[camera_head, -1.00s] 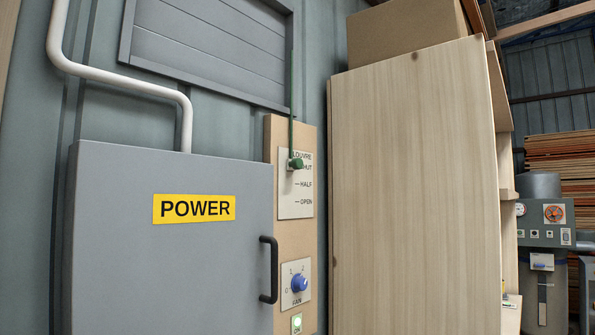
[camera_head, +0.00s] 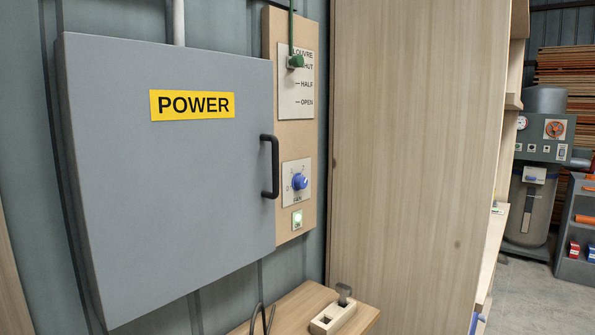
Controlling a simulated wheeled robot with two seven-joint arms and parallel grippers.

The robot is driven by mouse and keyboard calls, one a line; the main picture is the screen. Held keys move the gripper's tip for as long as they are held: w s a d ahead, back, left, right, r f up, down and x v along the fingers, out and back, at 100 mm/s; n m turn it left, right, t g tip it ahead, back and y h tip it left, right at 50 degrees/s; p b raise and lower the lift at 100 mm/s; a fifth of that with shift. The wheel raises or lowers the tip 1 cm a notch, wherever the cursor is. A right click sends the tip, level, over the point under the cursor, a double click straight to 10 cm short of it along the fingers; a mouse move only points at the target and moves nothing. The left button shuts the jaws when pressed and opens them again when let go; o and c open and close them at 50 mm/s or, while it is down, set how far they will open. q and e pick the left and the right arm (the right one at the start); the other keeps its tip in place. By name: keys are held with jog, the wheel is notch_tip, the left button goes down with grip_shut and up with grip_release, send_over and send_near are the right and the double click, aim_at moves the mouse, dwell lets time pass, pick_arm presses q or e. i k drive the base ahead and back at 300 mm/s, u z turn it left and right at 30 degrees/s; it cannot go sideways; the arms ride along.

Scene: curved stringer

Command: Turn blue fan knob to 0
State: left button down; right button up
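The blue fan knob (camera_head: 299,182) sits on a small white plate marked FAN, to the right of the grey POWER cabinet (camera_head: 165,210). The numbers around the knob are small; a 0 seems to be on its left. The knob's pointer is too small to read surely. A lit green button (camera_head: 297,220) is just below the plate. Neither of my grippers shows in the head view, and nothing touches the knob.
The cabinet's black handle (camera_head: 275,166) stands out close to the knob's left. A green louvre lever (camera_head: 295,62) is above. A tall wooden panel (camera_head: 410,150) rises to the right. A wooden bench (camera_head: 290,312) with a small block fixture (camera_head: 333,316) lies below.

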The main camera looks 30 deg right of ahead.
aim_at(299, 181)
jog(key=k, duration=0.95)
jog(key=z, duration=3)
jog(key=i, duration=0.1)
jog(key=u, duration=1.65)
jog(key=i, duration=0.75)
jog(key=u, duration=0.55)
jog(key=i, duration=0.65)
jog(key=u, duration=0.75)
